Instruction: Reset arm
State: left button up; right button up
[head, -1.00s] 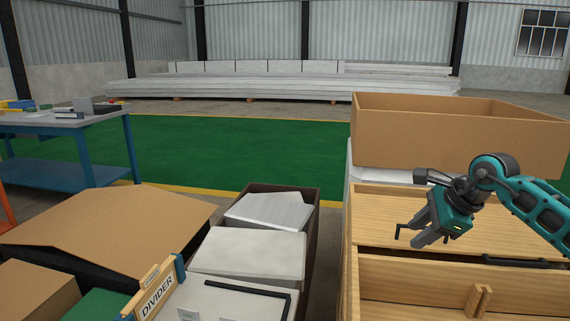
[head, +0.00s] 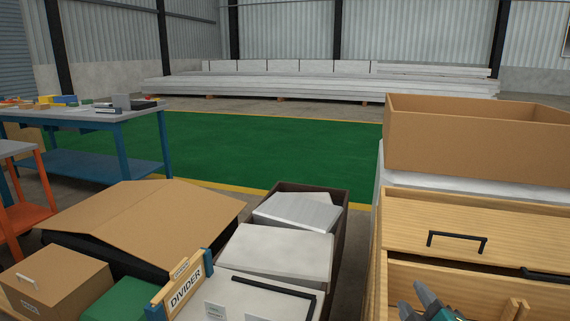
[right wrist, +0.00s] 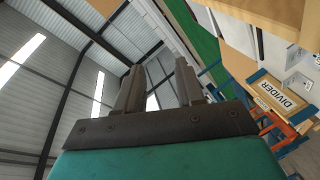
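My right gripper (head: 411,294) is low at the bottom right of the head view, in front of the wooden drawer unit (head: 440,212). Only its finger ends and part of its teal body show there. In the right wrist view its two grey fingers (right wrist: 159,66) stand apart with nothing between them, pointing up toward the roof and wall. My left gripper is in neither view now.
A black handle (head: 457,240) is on the wooden unit, with a large open cardboard box (head: 450,139) behind it. The DIVIDER sign (head: 185,289) stands left of a dark bin (head: 338,225) holding pale panels. Blue and orange benches are far left. The green floor (head: 270,150) is clear.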

jog(key=s+a+f+m+g+y, duration=0.1)
jog(key=s+f+m+g, duration=0.5)
jog(key=s, duration=0.6)
jog(key=s+a+f+m+g+y, duration=0.1)
jog(key=s+f+m+g, duration=0.2)
jog(key=s+f+g, duration=0.7)
jog(key=w+a+f+t+y, duration=0.25)
jog(key=w+a+t, duration=0.25)
jog(key=w+t, duration=0.4)
pick_arm(q)
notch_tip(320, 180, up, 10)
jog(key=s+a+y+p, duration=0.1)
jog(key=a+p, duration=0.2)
jog(key=p, duration=1.1)
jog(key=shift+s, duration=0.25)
pick_arm(e)
notch_tip(320, 180, up, 10)
jog(key=s+d+t+h, duration=0.1)
jog(key=s+d, duration=0.1)
jog(key=shift+s+d+f+t, duration=0.15)
jog(key=shift+s+d+t, duration=0.1)
jog(key=shift+t, duration=0.15)
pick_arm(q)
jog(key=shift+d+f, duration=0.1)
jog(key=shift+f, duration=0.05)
